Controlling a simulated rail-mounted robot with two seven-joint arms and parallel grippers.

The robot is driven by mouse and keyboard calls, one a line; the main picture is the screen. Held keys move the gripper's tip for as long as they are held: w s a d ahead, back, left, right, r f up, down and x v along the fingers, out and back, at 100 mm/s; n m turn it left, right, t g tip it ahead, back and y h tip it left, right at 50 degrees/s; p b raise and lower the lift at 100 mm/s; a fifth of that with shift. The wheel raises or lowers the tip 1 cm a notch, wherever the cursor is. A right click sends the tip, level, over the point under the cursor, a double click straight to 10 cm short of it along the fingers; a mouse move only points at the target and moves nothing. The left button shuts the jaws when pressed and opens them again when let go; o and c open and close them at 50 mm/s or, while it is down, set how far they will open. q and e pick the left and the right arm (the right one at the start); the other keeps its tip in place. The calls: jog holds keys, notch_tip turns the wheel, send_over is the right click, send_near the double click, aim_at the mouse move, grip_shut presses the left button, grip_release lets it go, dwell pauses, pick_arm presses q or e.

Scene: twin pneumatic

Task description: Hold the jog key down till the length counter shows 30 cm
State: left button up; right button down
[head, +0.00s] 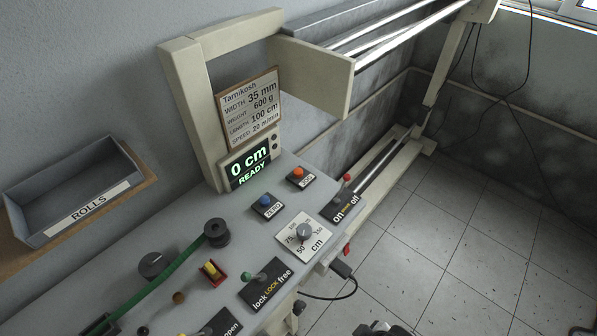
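The length counter (249,164) is a lit green display on the cream frame and reads 0 cm, READY. An orange round button (298,172) sits on a small dark plate to the right below the display; its small label looks like JOG but is hard to read. A blue button (265,200) on a plate that seems to say ZERO sits to its lower left. Nothing touches either button. No gripper fingers show in the head view.
Nearby on the panel are the on/off lever (347,178), a cm dial (304,231), the lock/free lever (247,276) and a black spool (216,233) with green tape. A ROLLS tray (75,193) is at left. Space above the buttons is clear.

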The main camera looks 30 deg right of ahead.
pick_arm(q)
jog(key=shift+a, duration=0.15)
jog(key=c, duration=0.9)
grip_shut()
jog(key=shift+d, duration=0.2)
jog(key=shift+a, duration=0.2)
